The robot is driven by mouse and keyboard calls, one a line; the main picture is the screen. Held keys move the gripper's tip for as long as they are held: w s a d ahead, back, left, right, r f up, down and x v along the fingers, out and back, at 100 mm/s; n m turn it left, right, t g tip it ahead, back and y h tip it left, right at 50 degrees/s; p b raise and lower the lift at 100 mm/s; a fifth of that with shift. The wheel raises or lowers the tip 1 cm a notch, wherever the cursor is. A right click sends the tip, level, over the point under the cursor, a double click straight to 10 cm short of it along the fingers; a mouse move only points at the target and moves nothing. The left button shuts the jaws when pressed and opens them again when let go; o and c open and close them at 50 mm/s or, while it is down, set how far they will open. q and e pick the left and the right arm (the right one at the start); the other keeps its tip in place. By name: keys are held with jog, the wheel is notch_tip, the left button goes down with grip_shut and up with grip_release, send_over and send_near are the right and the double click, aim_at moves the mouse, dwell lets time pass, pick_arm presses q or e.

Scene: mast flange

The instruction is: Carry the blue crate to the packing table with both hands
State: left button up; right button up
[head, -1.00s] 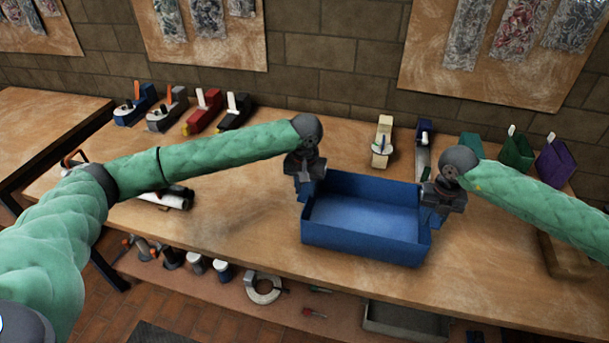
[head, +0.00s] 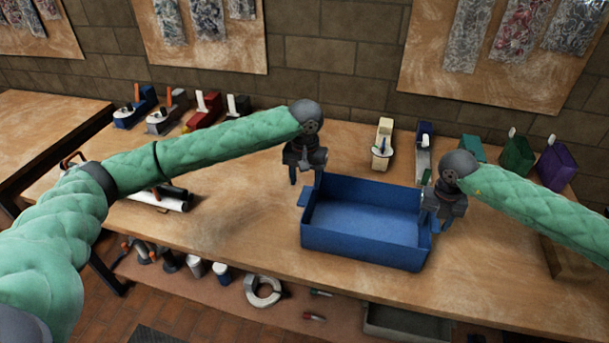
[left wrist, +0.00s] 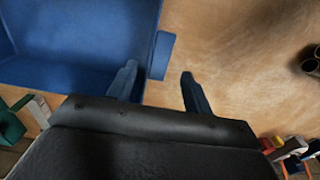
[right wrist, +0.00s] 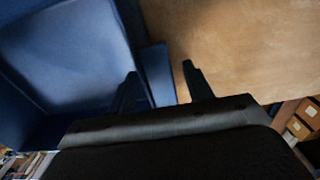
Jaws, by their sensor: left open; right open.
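The blue crate (head: 365,243) sits upright and empty on the wooden workbench (head: 240,235). My left gripper (head: 306,180) is open and empty, above and behind the crate's left handle tab (head: 305,196). In the left wrist view that tab (left wrist: 161,56) lies ahead of the open fingers (left wrist: 160,85), apart from them. My right gripper (head: 432,222) is open at the crate's right end. In the right wrist view the right handle tab (right wrist: 158,75) reaches between its spread fingers (right wrist: 161,80); contact cannot be told. I cannot tell which table is the packing table.
Hand planes (head: 205,108) stand in a row at the back left of the bench. More tools and coloured boxes (head: 556,165) stand at the back right. A roll-like tool (head: 165,197) lies on the left. Another wooden table (head: 45,130) stands further left.

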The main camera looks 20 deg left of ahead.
jog(key=shift+r, duration=0.15)
pick_arm(q)
notch_tip(320, 180, up, 7)
pick_arm(e)
notch_tip(320, 180, up, 12)
dwell(0.6)
jog(key=shift+f, duration=0.2)
